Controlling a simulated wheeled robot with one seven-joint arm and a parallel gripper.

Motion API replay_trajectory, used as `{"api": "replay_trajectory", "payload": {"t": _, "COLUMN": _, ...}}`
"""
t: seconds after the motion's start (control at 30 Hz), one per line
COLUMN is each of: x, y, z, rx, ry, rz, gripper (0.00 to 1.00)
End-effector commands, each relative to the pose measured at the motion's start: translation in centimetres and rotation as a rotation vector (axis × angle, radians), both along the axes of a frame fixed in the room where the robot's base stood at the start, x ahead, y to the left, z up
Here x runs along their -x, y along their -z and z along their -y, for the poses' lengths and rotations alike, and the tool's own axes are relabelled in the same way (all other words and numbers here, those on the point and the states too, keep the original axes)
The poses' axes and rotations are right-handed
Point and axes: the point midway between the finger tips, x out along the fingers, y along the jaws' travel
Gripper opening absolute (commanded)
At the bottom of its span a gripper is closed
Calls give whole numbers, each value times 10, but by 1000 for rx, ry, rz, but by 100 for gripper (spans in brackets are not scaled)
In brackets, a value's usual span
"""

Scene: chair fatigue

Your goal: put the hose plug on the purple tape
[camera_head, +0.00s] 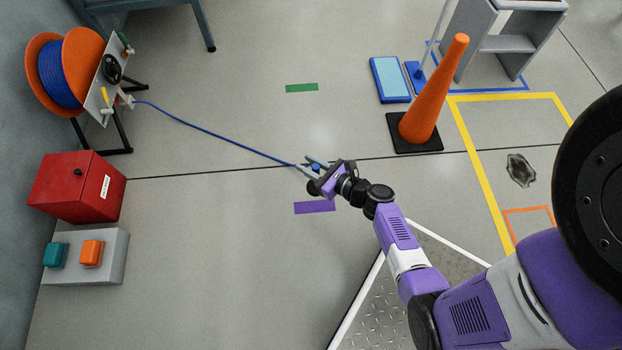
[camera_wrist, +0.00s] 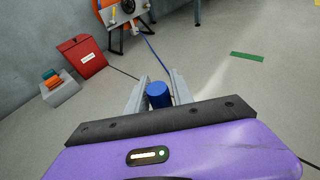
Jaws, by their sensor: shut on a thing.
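The hose plug is a blue cylinder at the end of a blue hose, and it shows between my jaws in the wrist view (camera_wrist: 159,95) and in the head view (camera_head: 316,167). My gripper (camera_head: 312,167) is shut on it; its two grey fingers (camera_wrist: 157,92) stand on either side of the plug. The blue hose (camera_head: 213,132) runs from the gripper back to the reel at upper left. The purple tape (camera_head: 315,207) is a short strip on the floor, just below my gripper in the head view. The tape is not visible in the wrist view.
The hose reel (camera_head: 62,72) stands at the left wall, above a red box (camera_head: 78,187) and a grey button box (camera_head: 116,257). A green tape strip (camera_head: 302,87) lies farther off. An orange cone (camera_head: 436,90) stands at right. Floor around the purple tape is clear.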

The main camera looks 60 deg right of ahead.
Motion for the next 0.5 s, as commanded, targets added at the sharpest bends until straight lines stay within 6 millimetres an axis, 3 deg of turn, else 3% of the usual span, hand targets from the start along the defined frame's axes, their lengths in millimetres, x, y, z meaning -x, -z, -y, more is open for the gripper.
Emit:
{"api": "replay_trajectory", "payload": {"t": 0.03, "x": 0, "y": 21, "z": 1, "rx": -2, "ry": 2, "rz": 1, "gripper": 0}}
{"api": "replay_trajectory", "payload": {"t": 0.1, "x": 0, "y": 38, "z": 1, "rx": -2, "ry": 2, "rz": 0, "gripper": 0}}
{"api": "replay_trajectory", "payload": {"t": 0.5, "x": -1, "y": 115, "z": 1, "rx": 0, "ry": 0, "rz": 2, "gripper": 0}}
